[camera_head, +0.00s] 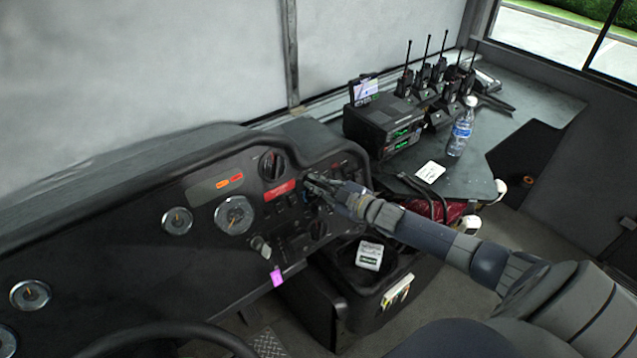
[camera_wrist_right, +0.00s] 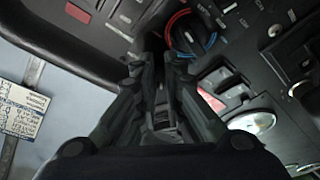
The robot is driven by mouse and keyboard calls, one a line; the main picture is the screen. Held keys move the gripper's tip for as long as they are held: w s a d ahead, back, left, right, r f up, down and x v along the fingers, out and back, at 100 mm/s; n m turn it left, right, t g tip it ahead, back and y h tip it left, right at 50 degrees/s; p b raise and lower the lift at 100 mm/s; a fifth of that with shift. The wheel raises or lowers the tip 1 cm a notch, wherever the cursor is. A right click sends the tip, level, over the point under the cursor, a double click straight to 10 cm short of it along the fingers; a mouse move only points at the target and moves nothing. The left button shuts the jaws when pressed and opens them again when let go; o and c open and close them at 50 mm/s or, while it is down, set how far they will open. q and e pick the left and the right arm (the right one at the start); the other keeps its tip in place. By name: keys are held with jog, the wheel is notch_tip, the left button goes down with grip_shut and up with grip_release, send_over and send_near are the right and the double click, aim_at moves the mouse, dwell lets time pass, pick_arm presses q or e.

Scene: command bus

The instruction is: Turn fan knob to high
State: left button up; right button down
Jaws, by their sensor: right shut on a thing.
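My right gripper (camera_head: 312,183) reaches the dashboard from the right, its fingers closed at a dark knob among the controls. Two other black dashboard knobs show in the head view: a large upper one (camera_head: 271,165) and a lower one (camera_head: 318,229). The labels are too small to read, so I cannot tell the knob's setting. My left gripper is not in view.
Round gauges (camera_head: 234,215) and switches lie left of my gripper, and a steering wheel (camera_head: 165,336) is at the bottom. A radio unit (camera_head: 383,124), walkie-talkies and a water bottle (camera_head: 461,127) stand on the side counter. A bin (camera_head: 335,292) sits below the dashboard.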

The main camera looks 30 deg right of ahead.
jog(key=m, duration=0.3)
jog(key=m+h+p, duration=0.1)
jog(key=m, duration=0.2)
jog(key=shift+s+a+f+t+p, duration=0.1)
jog(key=shift+a+t+p, duration=0.1)
jog(key=shift+t+p, duration=0.15)
jog(key=m+h, duration=0.1)
jog(key=m, duration=0.1)
jog(key=m+h+p, duration=0.1)
jog(key=m, duration=0.2)
jog(key=m+p, duration=0.1)
jog(key=m, duration=0.2)
jog(key=shift+a+h, duration=0.3)
jog(key=shift+h, duration=0.1)
jog(key=shift+a+r+m+g+h+p, duration=0.1)
jog(key=shift+m+g+h+p, duration=0.25)
jog(key=shift+m+p, duration=1.3)
jog(key=shift+a+r+m+g+h+p, duration=0.15)
jog(key=shift+m+h+p, duration=0.4)
jog(key=shift+m, duration=2)
jog(key=shift+m+g+h+p, duration=0.35)
jog(key=shift+m+p, duration=0.85)
jog(key=shift+m, duration=0.9)
jog(key=c, duration=2)
grip_release()
